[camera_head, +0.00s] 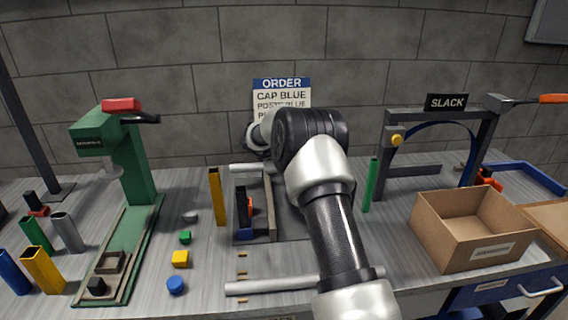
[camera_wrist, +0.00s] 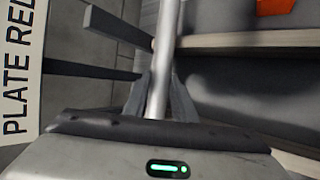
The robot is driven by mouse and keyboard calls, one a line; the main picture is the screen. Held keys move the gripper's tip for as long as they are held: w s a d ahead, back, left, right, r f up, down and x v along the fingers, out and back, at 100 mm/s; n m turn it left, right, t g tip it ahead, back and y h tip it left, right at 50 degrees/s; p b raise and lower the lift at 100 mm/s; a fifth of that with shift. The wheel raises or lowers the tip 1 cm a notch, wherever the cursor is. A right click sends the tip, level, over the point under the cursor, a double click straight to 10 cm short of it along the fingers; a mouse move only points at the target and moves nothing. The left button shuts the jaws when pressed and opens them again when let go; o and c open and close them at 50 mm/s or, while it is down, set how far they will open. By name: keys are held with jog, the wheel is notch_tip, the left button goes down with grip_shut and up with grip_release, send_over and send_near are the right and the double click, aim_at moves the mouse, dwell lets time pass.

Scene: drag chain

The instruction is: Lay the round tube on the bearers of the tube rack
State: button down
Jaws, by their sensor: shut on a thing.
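My gripper (camera_wrist: 160,95) is shut on the round tube (camera_wrist: 165,35), a pale grey cylinder running up the wrist view. In the head view the tube (camera_head: 245,168) lies level, its left part showing left of my arm. My fingers there are hidden behind my arm. Two dark bars, which look like the tube rack's bearers (camera_wrist: 118,27), stick out from the back side in the wrist view. The tube passes close to their ends. I cannot tell whether it touches them.
A grey-framed fixture (camera_head: 271,208) with blue and orange parts stands left of my arm, between a yellow post (camera_head: 217,197) and a green post (camera_head: 370,185). A pale bar (camera_head: 270,286) lies in front. A cardboard box (camera_head: 440,240) stands right, a green press (camera_head: 135,165) left.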

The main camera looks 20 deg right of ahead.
jog(key=c, duration=1.4)
grip_release()
